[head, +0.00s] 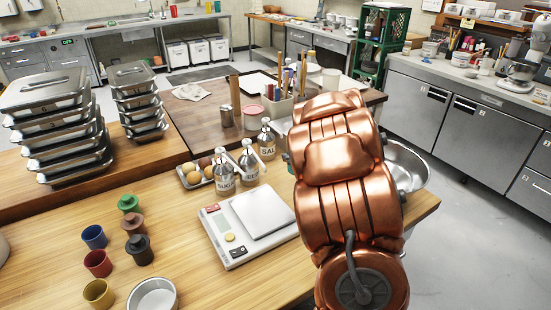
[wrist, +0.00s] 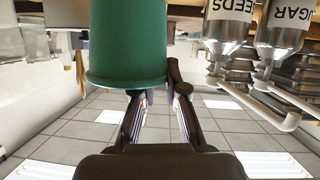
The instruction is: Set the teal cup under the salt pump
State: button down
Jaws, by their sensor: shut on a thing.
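The teal cup (wrist: 125,45) fills the upper middle of the wrist view, where the picture is upside down. My gripper (wrist: 158,98) is shut on it, with a finger against its side. In the head view my copper arm hides the gripper and most or all of the cup. The salt pump (head: 267,141) stands on the wooden counter just left of my arm, its label partly cut off. The salt pump cannot be made out in the wrist view. I cannot tell the gap between cup and salt pump.
The seeds pump (head: 248,164) and sugar pump (head: 224,175) stand beside the salt pump; their spouts show in the wrist view. A scale (head: 243,245) lies in front. An egg tray (head: 192,184) is left of them. Blue (head: 94,237), red (head: 98,263) and yellow (head: 99,293) cups stand front left.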

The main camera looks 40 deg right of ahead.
jog(key=w+d+p, duration=0.1)
jog(key=w+p, duration=0.1)
jog(key=w, duration=0.7)
jog(key=shift+w+f+p, duration=0.2)
jog(key=shift+f+p, duration=0.85)
jog(key=shift+f, duration=2.4)
jog(key=shift+f, duration=0.15)
jog(key=c, duration=1.2)
grip_release()
